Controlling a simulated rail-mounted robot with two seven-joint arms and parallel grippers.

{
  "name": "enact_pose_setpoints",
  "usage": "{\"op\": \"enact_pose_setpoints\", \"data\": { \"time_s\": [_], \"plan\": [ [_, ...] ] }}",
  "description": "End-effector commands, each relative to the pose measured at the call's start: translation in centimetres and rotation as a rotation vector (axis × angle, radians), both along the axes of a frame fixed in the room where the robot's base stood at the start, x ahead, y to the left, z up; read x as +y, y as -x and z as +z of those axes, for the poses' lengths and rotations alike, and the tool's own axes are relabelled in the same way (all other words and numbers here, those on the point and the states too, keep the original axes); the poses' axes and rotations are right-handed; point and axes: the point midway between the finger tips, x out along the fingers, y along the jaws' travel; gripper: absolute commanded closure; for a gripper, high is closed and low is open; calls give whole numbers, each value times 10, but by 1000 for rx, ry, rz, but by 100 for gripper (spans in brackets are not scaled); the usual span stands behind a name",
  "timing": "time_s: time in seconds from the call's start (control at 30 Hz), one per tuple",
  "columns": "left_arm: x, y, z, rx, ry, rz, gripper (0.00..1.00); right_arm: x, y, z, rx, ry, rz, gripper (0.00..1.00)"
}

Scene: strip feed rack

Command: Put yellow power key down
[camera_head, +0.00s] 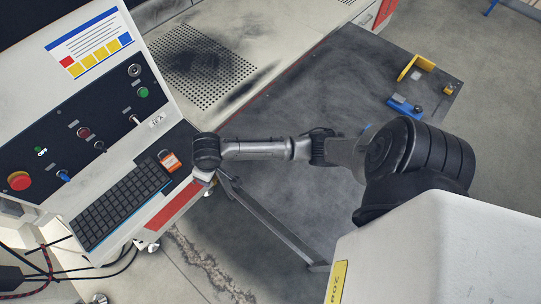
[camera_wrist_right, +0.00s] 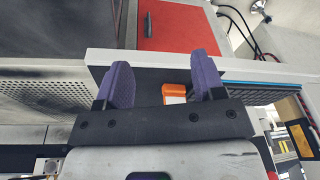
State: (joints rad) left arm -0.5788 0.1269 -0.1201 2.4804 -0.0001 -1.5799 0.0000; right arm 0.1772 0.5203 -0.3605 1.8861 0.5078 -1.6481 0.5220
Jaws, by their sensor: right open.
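I cannot make out a clearly yellow power key. A small orange item with a white part (camera_head: 170,160) lies on the dark ledge beside the keyboard in the head view. It also shows in the right wrist view (camera_wrist_right: 174,93), partly hidden behind the gripper's body. My right gripper (camera_wrist_right: 163,68) is open at the console ledge, with its two purple fingers apart and the orange item seen between them, nearer the right finger. No held object shows. In the head view the arm's end hides the fingers. My left gripper is not in view.
The console has a keyboard (camera_head: 122,200), a red stop button (camera_head: 19,181) and several switches and keys. A dark table (camera_head: 300,95) holds a yellow bracket (camera_head: 416,67) and a blue piece (camera_head: 404,106) at its far right. A perforated plate (camera_head: 200,65) lies behind the console.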

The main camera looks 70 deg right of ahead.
Motion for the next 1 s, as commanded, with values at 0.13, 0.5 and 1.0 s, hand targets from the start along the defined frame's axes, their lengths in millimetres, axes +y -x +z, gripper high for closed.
{"op": "enact_pose_setpoints", "data": {
  "time_s": [0.13,0.5,1.0],
  "plan": [
    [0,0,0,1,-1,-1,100,46,76,-19,-46,-32,133,37],
    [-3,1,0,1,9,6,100,62,199,0,-123,27,213,37],
    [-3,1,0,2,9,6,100,55,225,11,-127,69,215,37]
  ]
}}
